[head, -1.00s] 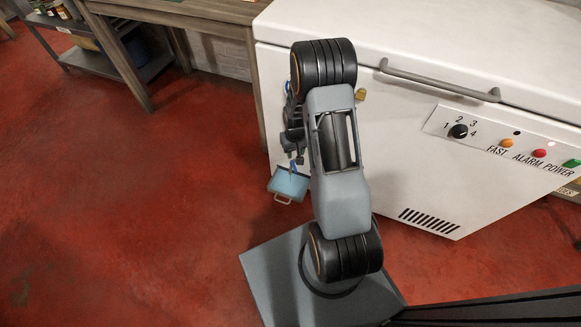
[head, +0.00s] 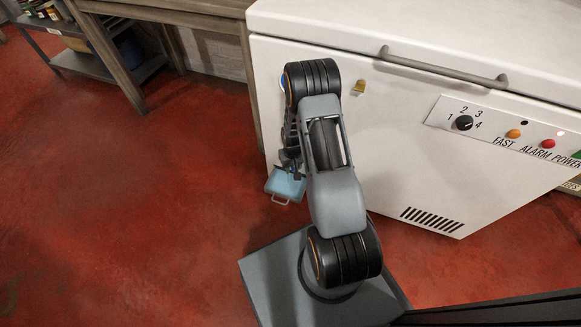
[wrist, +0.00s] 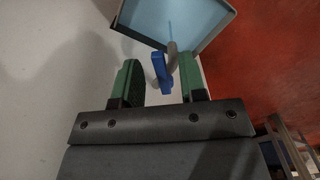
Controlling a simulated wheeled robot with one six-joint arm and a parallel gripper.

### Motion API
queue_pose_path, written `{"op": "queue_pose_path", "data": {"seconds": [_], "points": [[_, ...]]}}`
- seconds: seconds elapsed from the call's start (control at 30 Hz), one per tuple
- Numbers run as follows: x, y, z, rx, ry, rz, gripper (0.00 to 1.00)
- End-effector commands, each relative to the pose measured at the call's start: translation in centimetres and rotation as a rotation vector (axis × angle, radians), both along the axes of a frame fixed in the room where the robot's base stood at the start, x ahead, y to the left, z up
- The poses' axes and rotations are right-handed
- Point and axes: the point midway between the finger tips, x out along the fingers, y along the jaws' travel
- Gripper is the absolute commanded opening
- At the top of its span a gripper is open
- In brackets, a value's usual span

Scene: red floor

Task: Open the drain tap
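The drain tap shows in the wrist view as a blue handle (wrist: 161,71) beside a short grey spout (wrist: 172,55), close to the white freezer wall. My gripper (wrist: 160,67) is open, its two green-padded fingers apart on either side of the blue handle. A light-blue tray (wrist: 187,18) lies beyond the spout. In the head view the tray (head: 285,184) is at the freezer's lower left, just below my gripper. There my arm hides the tap.
The white chest freezer (head: 392,135) fills the right side, with a grey lid handle (head: 440,68), a brass-coloured lock (head: 358,87) and a control panel with a black dial (head: 464,123). A wooden table (head: 112,65) stands at the upper left. The red floor (head: 120,210) on the left is clear.

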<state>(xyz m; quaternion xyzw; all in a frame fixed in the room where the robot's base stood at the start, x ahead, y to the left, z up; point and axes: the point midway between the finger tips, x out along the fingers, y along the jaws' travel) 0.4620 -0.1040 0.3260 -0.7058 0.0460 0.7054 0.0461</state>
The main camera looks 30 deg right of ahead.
Motion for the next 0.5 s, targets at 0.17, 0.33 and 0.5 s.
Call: {"op": "queue_pose_path", "data": {"seconds": [0.17, 0.33, 0.5], "points": [[-0.01, -0.01, 0.01, 0.0, 0.0, 0.0, 0.32], [-0.02, -0.01, 0.02, 0.0, 0.0, 0.0, 0.15], [-0.02, -0.01, 0.02, 0.0, 0.0, 0.0, 0.0]]}}
